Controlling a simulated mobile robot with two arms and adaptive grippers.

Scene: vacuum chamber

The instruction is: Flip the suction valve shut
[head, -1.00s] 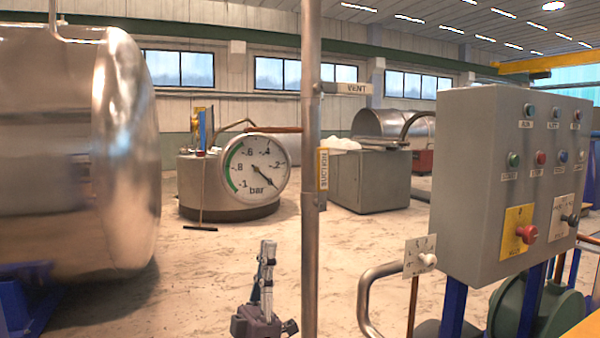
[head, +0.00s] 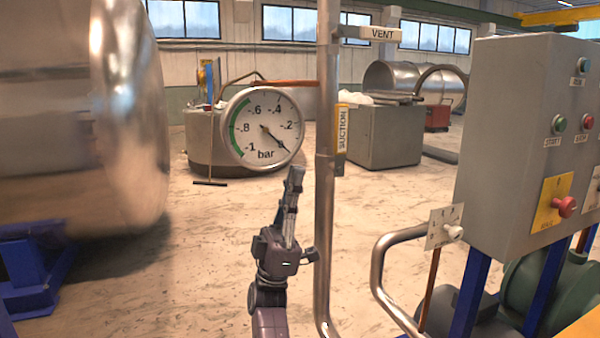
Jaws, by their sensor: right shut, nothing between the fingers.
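The yellow-edged tag lettered SUCTION (head: 341,128) stands upright along the right side of the vertical metal pipe (head: 325,220), at about mid-height in the head view. A small metal fitting shows on the pipe just below it. The lever's exact shape is hard to make out. My right gripper (head: 296,172) points up, left of the pipe and a little lower in the picture than the tag. Its fingers are together and hold nothing. It appears apart from the tag; its depth relative to the pipe is unclear. My left gripper is not in view.
A tag lettered VENT (head: 380,34) sticks out level from the pipe above. A round bar gauge (head: 262,128) shows behind my gripper. A grey control box (head: 510,150) and bent pipe handle (head: 378,275) stand right. A large steel tank (head: 80,120) fills the left.

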